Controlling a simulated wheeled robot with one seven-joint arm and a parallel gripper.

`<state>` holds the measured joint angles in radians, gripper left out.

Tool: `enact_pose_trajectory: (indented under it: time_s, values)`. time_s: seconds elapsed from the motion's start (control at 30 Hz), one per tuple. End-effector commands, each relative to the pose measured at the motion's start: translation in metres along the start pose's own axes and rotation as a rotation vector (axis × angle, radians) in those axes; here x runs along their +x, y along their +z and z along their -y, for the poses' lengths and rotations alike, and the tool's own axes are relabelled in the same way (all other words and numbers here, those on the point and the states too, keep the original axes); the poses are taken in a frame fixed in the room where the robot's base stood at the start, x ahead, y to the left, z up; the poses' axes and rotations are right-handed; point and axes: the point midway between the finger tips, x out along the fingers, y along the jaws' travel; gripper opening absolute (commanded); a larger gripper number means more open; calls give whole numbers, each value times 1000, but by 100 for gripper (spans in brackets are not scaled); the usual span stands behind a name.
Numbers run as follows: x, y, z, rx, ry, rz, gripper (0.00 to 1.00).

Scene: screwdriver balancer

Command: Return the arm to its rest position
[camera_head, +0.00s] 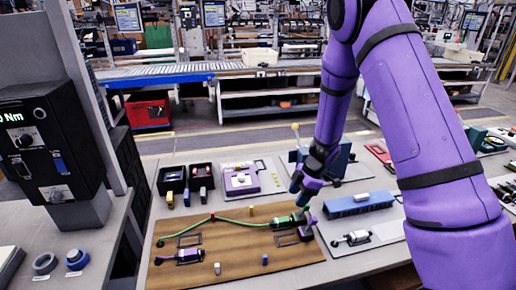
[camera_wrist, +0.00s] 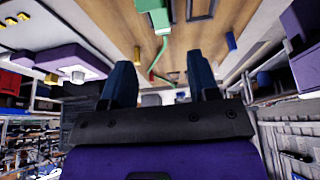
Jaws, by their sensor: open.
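My purple arm reaches down from the top right in the head view. My gripper (camera_head: 302,190) is over the right back edge of the brown board (camera_head: 235,262). In the wrist view my gripper (camera_wrist: 162,82) shows two dark blue fingers spread apart, with nothing between them. A green-bodied tool (camera_head: 286,221) lies at the board's right end, just below the gripper in the head view. A green cable (camera_head: 228,220) runs left from it across the board. The exact gap between gripper and green tool cannot be told.
Black bins (camera_head: 172,179), a white-and-purple device (camera_head: 240,178), a blue block (camera_head: 358,203) and a grey plate with a small tool (camera_head: 352,238) surround the board. A black control box (camera_head: 45,140) stands at left. Shelving and a conveyor (camera_head: 150,76) stand behind.

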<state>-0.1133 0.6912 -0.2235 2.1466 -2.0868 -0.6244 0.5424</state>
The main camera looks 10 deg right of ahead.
Motion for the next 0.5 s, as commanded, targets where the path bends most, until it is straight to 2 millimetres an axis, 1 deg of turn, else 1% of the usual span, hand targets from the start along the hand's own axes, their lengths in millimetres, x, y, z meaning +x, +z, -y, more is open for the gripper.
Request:
enact_pose_trajectory:
  time_s: [0.07,0.17,0.27,0.3,0.37,0.4,0.47,0.5]
  values:
    - [-5,-2,-3,4,20,2,55]
    - [-21,-8,-13,23,92,11,55]
    - [-52,-17,-29,65,217,28,55]
    - [-67,-20,-34,87,275,37,55]
    - [-90,-25,-42,125,360,51,55]
    - [-106,-28,-46,153,415,61,55]
    - [-130,-31,-49,197,492,75,55]
    - [-147,-33,-50,227,541,85,55]
